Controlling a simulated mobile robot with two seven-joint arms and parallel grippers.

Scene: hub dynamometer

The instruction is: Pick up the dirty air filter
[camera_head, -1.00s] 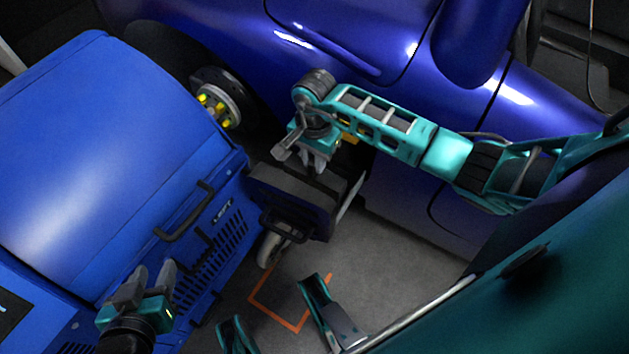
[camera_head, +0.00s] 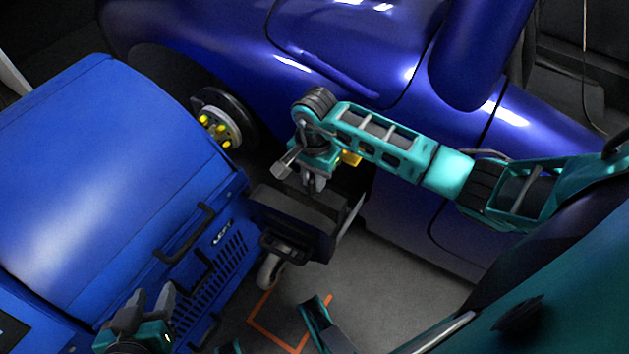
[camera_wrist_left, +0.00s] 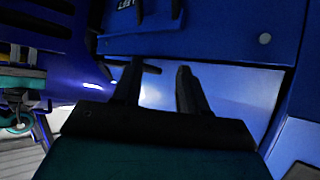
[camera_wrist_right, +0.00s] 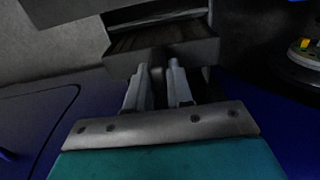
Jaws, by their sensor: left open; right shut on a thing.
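A dark slab with a ridged top, which looks like the dirty air filter (camera_wrist_right: 150,40), sticks out of a dark housing in the right wrist view. My right gripper (camera_wrist_right: 161,72) is shut on its near edge. In the head view my right gripper (camera_head: 316,182) points down at the back of a dark box (camera_head: 298,212); the filter cannot be told apart there. My left gripper (camera_head: 142,308) is open and empty in front of the blue machine. Its two fingers are apart in the left wrist view (camera_wrist_left: 158,85).
The big blue machine (camera_head: 110,180) with handles and vents fills the left. A wheel hub with yellow nuts (camera_head: 214,122) shows beside the blue car (camera_head: 350,50). A caster (camera_head: 270,268) sits below the dark box.

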